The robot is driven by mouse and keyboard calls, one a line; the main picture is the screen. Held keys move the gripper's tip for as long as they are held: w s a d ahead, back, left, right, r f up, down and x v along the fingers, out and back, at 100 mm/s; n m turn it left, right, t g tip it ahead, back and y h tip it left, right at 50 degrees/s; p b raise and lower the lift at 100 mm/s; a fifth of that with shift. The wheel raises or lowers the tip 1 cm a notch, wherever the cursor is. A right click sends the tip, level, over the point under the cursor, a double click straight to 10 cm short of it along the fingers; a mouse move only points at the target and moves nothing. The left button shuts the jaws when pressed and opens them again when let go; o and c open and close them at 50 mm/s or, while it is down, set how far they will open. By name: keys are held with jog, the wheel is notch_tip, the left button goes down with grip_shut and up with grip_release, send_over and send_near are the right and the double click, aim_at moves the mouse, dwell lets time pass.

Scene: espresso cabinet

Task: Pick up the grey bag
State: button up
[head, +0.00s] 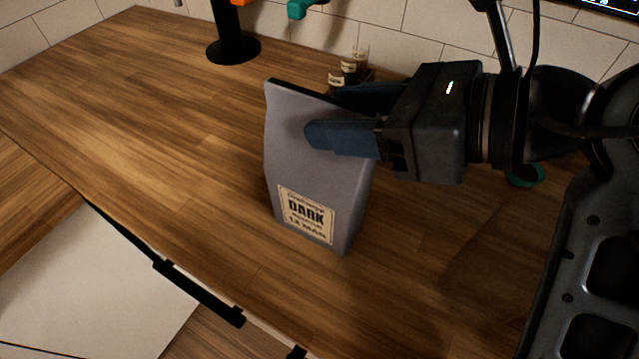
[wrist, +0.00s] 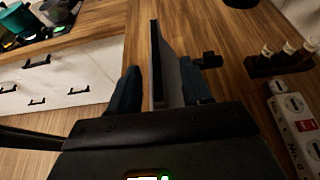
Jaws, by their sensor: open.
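The grey bag (head: 315,185) stands upright on the wooden counter in the head view, with a cream label reading "DARK" low on its front. My gripper (head: 335,115) comes in from the right at the height of the bag's upper part. One blue finger is in front of the bag and the other is behind it. In the wrist view the bag's top edge (wrist: 156,65) runs between the two fingers of the gripper (wrist: 155,88). The fingers are open, with a gap visible on the left side of the bag. The bag's right side is partly hidden by the gripper.
A small rack with little bottles (head: 348,70) stands behind the bag by the tiled wall. A black round stand base (head: 233,49) is at the back. White drawers (wrist: 60,78) lie below the counter's front edge. The counter left of the bag is clear.

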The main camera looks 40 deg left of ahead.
jog(key=shift+a, duration=0.1)
grip_shut()
dwell(0.4)
dwell(0.3)
